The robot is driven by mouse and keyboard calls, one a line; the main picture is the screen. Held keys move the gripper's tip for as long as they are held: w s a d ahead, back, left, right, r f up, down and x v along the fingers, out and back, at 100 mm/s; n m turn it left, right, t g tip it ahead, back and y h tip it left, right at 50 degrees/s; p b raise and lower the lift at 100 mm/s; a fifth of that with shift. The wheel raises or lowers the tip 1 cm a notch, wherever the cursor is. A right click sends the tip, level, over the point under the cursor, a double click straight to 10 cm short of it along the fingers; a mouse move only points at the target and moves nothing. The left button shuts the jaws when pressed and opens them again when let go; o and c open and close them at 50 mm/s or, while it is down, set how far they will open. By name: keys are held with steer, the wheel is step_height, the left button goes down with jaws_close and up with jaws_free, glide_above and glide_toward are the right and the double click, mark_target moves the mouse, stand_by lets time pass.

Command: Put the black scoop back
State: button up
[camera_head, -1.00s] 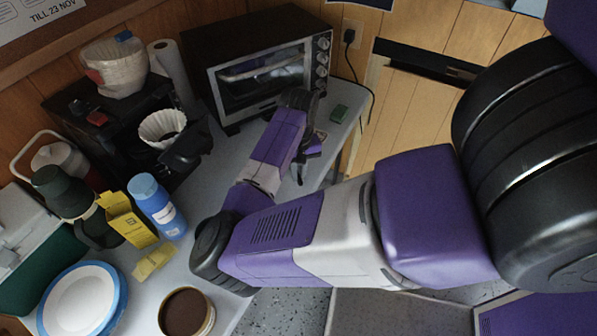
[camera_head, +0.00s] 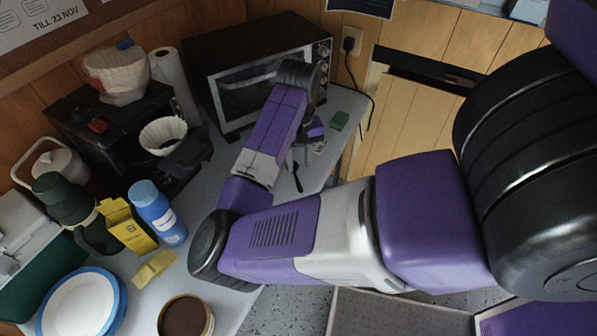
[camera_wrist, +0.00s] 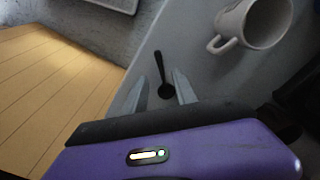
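The black scoop (camera_wrist: 164,72) lies on the grey worktop (camera_wrist: 195,58) in the wrist view, its bowl toward my gripper and its thin handle pointing away. My gripper (camera_wrist: 159,78) is open, with one pale finger on each side of the scoop's bowl. Nothing is clasped between them; I cannot tell their height above the worktop. In the head view the scoop (camera_head: 297,178) shows near the worktop's edge, below my gripper, whose fingers are mostly hidden by my arm. A tub of brown grounds (camera_head: 186,316) stands open at the front.
The coffee maker (camera_head: 110,130), blue bottle (camera_head: 158,212), yellow box (camera_head: 126,225) and blue-rimmed plate (camera_head: 82,305) crowd the left.

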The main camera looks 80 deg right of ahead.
steer(key=s+d+r+n+g+h, duration=0.1)
steer(key=s+d+r+h, duration=0.2)
steer(key=d, duration=0.2)
steer(key=s+d+r+g+h, duration=0.1)
steer(key=s+d+r+h, duration=0.15)
steer(key=d, duration=0.25)
steer(key=w+d+r+n+t+h, duration=0.3)
steer(key=w+d+r+n+h, duration=0.1)
steer(key=r+h, duration=0.25)
steer(key=w+a+f+n+t+y, duration=0.25)
steer(key=a+n+t, duration=0.3)
steer(key=a, duration=0.55)
steer(key=w+a+f+n+t+y, duration=0.2)
steer(key=w+a+f+n+t, duration=0.3)
steer(key=a, duration=0.6)
steer(key=s+a+r+m+t+y, duration=0.1)
steer(key=s+a+y, duration=0.1)
steer(key=s+a, duration=0.3)
steer(key=s+a+r+m+t+y, duration=0.1)
steer(key=s+a, duration=0.4)
steer(key=a, duration=0.6)
steer(key=s+a+r+m+t+y, duration=0.1)
steer(key=s+a+y, duration=0.3)
steer(key=a, duration=0.5)
steer(key=shift+s+r+m, duration=0.45)
steer(key=shift+s+r, duration=0.35)
steer(key=shift+r, duration=0.1)
